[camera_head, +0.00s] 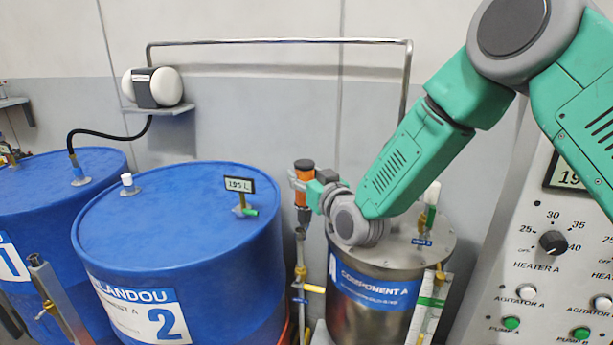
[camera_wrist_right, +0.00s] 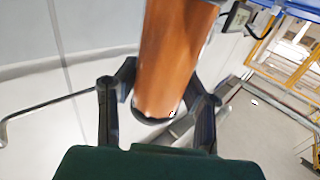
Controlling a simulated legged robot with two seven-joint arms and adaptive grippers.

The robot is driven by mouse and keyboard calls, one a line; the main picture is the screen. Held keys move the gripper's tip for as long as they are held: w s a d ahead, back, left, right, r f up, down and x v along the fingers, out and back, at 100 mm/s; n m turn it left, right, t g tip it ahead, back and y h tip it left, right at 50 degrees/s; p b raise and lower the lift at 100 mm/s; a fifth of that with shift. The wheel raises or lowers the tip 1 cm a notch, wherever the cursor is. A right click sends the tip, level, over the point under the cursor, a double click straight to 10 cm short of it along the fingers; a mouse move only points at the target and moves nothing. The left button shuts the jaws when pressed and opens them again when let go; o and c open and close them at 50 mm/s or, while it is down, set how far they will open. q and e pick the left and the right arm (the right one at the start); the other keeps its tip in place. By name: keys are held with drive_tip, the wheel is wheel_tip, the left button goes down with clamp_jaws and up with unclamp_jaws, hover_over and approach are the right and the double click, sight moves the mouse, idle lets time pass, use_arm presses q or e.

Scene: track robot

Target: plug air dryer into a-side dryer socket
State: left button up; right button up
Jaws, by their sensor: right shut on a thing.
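The air dryer (camera_head: 304,174) is an orange cylinder with a dark cap and a grey lower tip, upright in the head view. My right gripper (camera_head: 303,188) is shut around it from the right. In the right wrist view the orange body of the dryer (camera_wrist_right: 174,55) stands between the two black fingers. Just under its tip is the top of a thin grey vertical pipe (camera_head: 299,240), left of the Component A tank, which looks like the a-side dryer socket. I cannot tell whether tip and pipe touch. My left gripper is not in view.
The steel Component A tank (camera_head: 378,300) stands below my right forearm, with valves on its lid. A blue drum (camera_head: 180,220) with a gauge is at the left, another beyond it. A heater control panel (camera_head: 540,270) is at the right. A bent pipe (camera_head: 280,41) runs along the wall.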

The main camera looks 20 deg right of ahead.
drive_tip(key=shift+a+r, duration=0.15)
drive_tip(key=shift+a, duration=0.45)
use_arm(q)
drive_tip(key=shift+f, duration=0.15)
use_arm(e)
drive_tip(key=shift+d, duration=0.6)
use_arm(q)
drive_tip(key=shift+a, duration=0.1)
use_arm(e)
drive_tip(key=shift+a, duration=0.1)
drive_tip(key=shift+a+f+b, duration=0.35)
drive_tip(key=shift+f+b, duration=0.1)
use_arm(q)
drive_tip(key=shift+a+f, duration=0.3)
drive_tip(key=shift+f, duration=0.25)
use_arm(e)
drive_tip(key=shift+f, duration=0.2)
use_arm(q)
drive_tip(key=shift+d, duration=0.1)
use_arm(e)
drive_tip(key=shift+d+f, duration=0.1)
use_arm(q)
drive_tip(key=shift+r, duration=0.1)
use_arm(e)
drive_tip(key=shift+r, duration=0.2)
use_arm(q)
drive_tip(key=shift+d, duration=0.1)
use_arm(e)
drive_tip(key=shift+d, duration=0.2)
drive_tip(key=shift+a, duration=0.15)
